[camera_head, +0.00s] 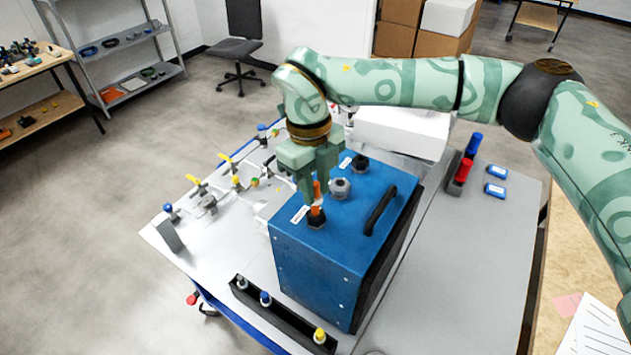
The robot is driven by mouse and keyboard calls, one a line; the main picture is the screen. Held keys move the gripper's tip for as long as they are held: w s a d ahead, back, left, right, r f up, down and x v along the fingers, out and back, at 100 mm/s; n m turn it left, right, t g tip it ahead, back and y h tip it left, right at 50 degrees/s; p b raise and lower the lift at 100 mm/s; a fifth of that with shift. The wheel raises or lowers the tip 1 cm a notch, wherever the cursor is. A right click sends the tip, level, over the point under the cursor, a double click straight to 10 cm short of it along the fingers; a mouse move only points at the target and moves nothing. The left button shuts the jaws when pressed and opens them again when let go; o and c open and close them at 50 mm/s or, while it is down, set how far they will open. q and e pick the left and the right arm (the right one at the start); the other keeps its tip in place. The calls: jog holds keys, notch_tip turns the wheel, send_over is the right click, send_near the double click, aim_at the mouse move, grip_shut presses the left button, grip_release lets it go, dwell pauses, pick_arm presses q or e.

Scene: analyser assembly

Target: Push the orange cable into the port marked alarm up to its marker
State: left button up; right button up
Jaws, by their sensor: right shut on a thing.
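A blue analyser box (320,252) stands on the grey table, with a row of ports and a black handle (381,210) on top. My right gripper (314,192) points down over the box's near-left top corner. It is shut on the orange cable (317,189), which is upright between the fingers. The cable's lower end is at a dark port (316,220) beside a small white label (299,214). The label is too small to read, and I cannot tell how deep the cable sits or see its marker. My left gripper is not in view.
Grey (340,188) and dark (360,162) ports are behind on the box top. Valves and fittings with yellow handles (197,182) stand at left. A black rack (283,318) is in front. Red (464,170) and blue (474,145) cylinders stand at right. The table right of the box is mostly clear.

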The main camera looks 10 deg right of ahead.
jog(key=shift+f+b, duration=0.8)
jog(key=shift+f, duration=0.6)
jog(key=o, duration=1)
jog(key=shift+r, duration=0.1)
notch_tip(320, 180, up, 7)
jog(key=p, duration=0.5)
